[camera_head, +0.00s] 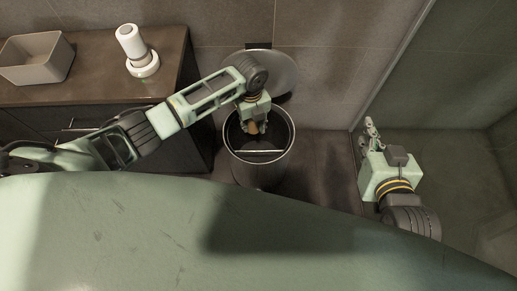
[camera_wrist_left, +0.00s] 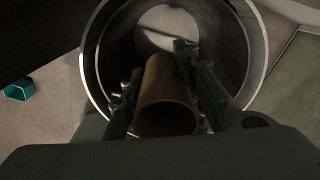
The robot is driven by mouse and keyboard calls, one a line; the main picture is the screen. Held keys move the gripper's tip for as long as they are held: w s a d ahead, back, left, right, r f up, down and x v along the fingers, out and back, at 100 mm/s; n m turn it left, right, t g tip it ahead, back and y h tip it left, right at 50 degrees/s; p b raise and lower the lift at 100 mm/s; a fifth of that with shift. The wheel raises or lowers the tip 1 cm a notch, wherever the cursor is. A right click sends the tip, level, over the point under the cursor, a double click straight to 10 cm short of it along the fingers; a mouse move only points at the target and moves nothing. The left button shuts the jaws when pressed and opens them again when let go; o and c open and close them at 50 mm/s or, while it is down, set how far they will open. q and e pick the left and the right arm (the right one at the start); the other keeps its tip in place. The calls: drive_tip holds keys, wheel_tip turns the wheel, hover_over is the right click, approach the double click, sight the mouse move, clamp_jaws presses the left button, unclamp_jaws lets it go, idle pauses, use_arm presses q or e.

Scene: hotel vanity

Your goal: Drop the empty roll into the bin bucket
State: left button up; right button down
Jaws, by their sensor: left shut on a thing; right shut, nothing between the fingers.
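The empty roll (camera_wrist_left: 166,88) is a brown cardboard tube, seen in the left wrist view between the two fingers of my left gripper (camera_wrist_left: 160,95). In the head view the roll (camera_head: 253,128) shows only as a small brown patch below my left gripper (camera_head: 256,124). The left gripper is shut on the roll, over the open mouth of the bin bucket (camera_head: 238,168). The round bucket rim (camera_wrist_left: 91,72) surrounds the roll in the wrist view. How deep the roll sits cannot be told. My right gripper (camera_head: 370,128) is shut and empty, right of the bucket.
The bin's round lid (camera_head: 285,72) stands raised behind the bucket. A dark counter (camera_head: 90,82) on the left holds a grey tray (camera_head: 38,72) and a white cylindrical item on a round base (camera_head: 143,65). A small teal object (camera_wrist_left: 18,92) lies on the floor. A glass panel rises at right.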

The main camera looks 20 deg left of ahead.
use_arm(q)
drive_tip(key=o, duration=0.8)
drive_tip(key=shift+c, duration=0.2)
wheel_tip(320, 180, up, 12)
idle(0.5)
